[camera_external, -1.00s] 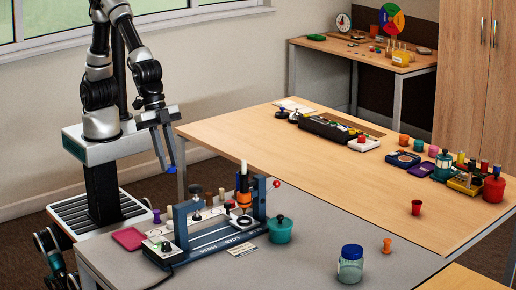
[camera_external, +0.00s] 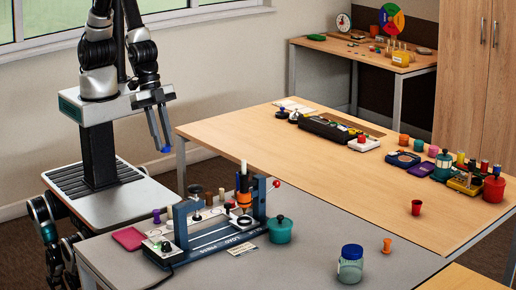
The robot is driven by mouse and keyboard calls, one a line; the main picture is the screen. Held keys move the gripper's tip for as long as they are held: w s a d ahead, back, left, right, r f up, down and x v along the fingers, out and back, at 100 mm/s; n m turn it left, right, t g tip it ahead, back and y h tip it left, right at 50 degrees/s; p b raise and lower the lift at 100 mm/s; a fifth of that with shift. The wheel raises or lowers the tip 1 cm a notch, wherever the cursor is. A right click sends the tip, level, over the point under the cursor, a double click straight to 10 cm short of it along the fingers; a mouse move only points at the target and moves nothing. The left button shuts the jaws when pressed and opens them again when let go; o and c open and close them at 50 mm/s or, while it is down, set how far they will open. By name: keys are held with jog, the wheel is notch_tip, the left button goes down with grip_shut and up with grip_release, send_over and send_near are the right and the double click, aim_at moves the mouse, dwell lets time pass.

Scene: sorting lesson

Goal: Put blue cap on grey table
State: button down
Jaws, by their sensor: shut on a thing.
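My gripper (camera_external: 161,146) hangs at the left, in the air behind the grey table's far left edge and beside the wooden table's left corner. It is shut on a small blue cap (camera_external: 166,149) at its fingertips. The grey table (camera_external: 315,242) fills the lower middle of the view. A clear jar (camera_external: 350,271) with a blue lid (camera_external: 352,251) stands near its front right.
A blue press fixture (camera_external: 215,237) with pegs stands on the grey table. A teal pot (camera_external: 280,230), a pink tray (camera_external: 129,238) and an orange peg (camera_external: 387,245) are there too. The wooden table (camera_external: 300,155) adjoins behind. Grey surface right of the pot is clear.

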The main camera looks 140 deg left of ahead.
jog(key=shift+r, duration=2.35)
jog(key=w+a+f+b, duration=0.1)
jog(key=w+a+b, duration=0.1)
jog(key=w+b, duration=1.2)
jog(key=b, duration=0.5)
send_over(250, 264)
jog(key=s, duration=0.2)
jog(key=f, duration=2.4)
jog(key=shift+w+f+b, duration=0.25)
jog(key=shift+b, duration=0.15)
jog(key=shift+f+b, duration=0.4)
jog(key=shift+f, duration=2.15)
jog(key=shift+f, duration=0.2)
jog(key=c, duration=1.6)
grip_release()
